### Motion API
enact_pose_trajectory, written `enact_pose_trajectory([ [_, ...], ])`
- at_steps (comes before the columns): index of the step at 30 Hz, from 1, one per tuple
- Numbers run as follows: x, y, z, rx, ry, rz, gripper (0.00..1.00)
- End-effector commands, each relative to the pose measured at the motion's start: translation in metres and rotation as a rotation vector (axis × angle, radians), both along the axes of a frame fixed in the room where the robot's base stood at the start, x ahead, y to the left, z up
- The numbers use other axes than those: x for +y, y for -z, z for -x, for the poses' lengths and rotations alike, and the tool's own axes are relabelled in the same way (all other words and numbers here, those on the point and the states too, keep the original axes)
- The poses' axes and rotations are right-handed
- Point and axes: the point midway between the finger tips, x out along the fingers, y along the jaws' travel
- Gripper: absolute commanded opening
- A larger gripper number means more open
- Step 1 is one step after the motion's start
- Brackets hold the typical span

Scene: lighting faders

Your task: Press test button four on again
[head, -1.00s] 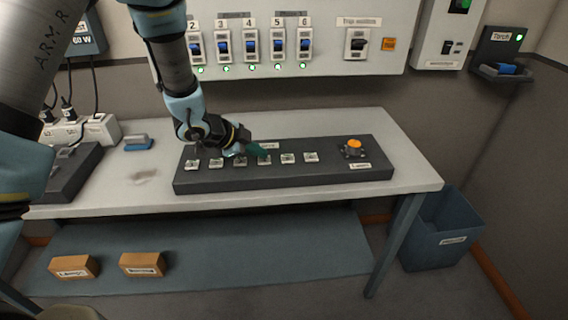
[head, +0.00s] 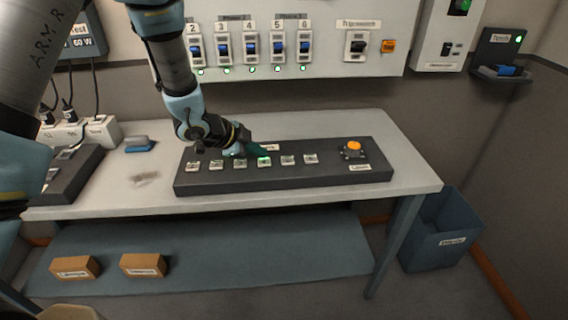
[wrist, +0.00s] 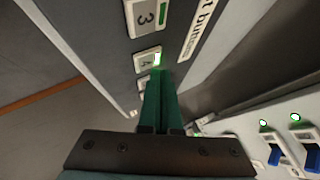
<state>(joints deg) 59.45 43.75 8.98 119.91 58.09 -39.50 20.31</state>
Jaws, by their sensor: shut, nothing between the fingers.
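In the head view, button four (head: 264,161) shows green, in a row of several white buttons on the dark panel (head: 230,183). My gripper (head: 262,152) has green fingers, shut and empty, with the tips just behind button four. In the wrist view, the fingertips (wrist: 162,76) lie right beside its lit bar; I cannot tell whether they touch it. Button three (wrist: 148,14) shows a duller green bar.
An orange button (head: 353,148) stands at the panel's right end. A wall board (head: 325,15) with several blue breaker switches and green lights is behind. The white bench (head: 410,180) is clear to the right. A blue bin (head: 440,235) stands on the floor.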

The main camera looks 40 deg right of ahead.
Motion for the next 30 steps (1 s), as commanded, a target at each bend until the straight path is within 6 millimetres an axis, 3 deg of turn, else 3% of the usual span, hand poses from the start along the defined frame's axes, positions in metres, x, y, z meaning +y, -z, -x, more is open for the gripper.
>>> enact_pose_trajectory([
  [18, 0.0, -0.058, 0.0, 0.0, -0.001, 0.001, 0.0],
  [30, 0.0, -0.059, 0.0, 0.0, 0.0, 0.0, 0.0],
])
